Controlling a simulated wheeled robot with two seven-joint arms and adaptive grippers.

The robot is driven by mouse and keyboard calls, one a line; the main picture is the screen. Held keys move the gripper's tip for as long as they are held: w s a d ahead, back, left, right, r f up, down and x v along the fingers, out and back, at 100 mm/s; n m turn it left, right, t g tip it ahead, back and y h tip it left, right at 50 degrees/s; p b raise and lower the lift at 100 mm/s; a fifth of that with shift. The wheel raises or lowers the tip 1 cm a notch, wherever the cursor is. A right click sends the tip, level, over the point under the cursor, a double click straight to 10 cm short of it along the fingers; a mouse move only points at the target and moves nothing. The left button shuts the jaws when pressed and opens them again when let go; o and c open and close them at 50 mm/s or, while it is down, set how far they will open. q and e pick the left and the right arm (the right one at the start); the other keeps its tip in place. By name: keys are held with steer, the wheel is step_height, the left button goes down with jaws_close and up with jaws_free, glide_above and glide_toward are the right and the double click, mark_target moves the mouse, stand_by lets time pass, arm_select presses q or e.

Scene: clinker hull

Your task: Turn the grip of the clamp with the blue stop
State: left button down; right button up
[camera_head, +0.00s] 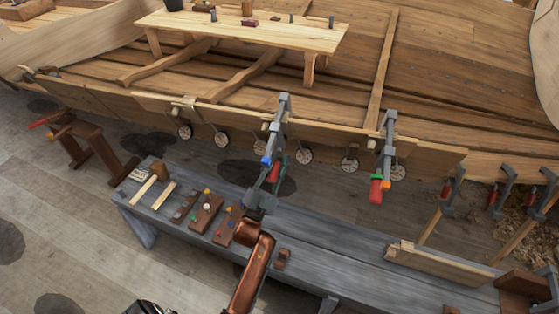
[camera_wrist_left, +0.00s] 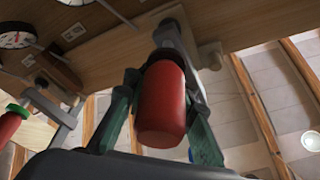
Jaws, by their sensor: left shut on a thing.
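The clamp with the blue stop (camera_head: 281,118) hangs on the edge of the hull planking, its blue stop (camera_head: 265,161) near its lower end. Its red grip (camera_head: 274,173) points down. My left gripper (camera_head: 276,174) reaches up to it from below and is shut on the red grip. In the left wrist view, the red grip (camera_wrist_left: 163,105) stands between the two green fingers, one on each side. The blue stop is mostly hidden there.
A second clamp (camera_head: 388,150) with an orange stop and red grip hangs to the right. Below is a grey bench (camera_head: 330,250) with a mallet (camera_head: 156,176), small trays (camera_head: 207,212) and a plank piece (camera_head: 440,265). Round discs (camera_head: 304,156) hang along the plank edge.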

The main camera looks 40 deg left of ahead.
steer(key=shift+w, duration=0.1)
stand_by(0.3)
arm_select(q)
steer(key=c, duration=1.5)
jaws_free()
steer(key=shift+c, duration=0.2)
arm_select(e)
steer(key=shift+w+a, duration=0.1)
steer(key=shift+w, duration=0.05)
